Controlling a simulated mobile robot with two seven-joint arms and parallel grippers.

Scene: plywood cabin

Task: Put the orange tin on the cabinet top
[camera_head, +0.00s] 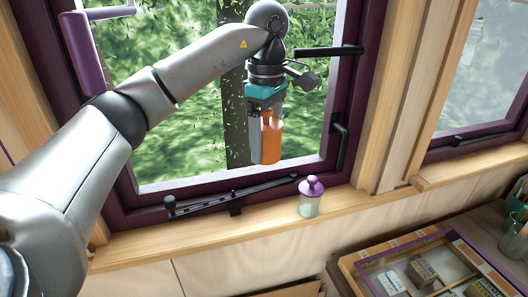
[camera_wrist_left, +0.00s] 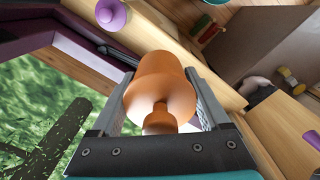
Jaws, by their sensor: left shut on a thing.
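The orange tin (camera_head: 271,140) is held upright in my left gripper (camera_head: 264,158), in front of the window and above the sill. In the left wrist view the tin (camera_wrist_left: 163,88) sits between the two fingers, with its knobbed end facing the camera. The fingers are shut on it. The tin is clear of every surface in the head view. I cannot tell for sure which surface is the cabinet top; a brown top (camera_head: 460,228) shows at the lower right. My right gripper does not show.
A jar with a purple lid (camera_head: 310,197) stands on the wooden sill (camera_head: 250,226) below the tin. A black window stay (camera_head: 235,195) runs along the frame. A glazed case (camera_head: 362,262) with small boxes lies at the lower right. Green pencils (camera_head: 520,213) stand in a cup at the right edge.

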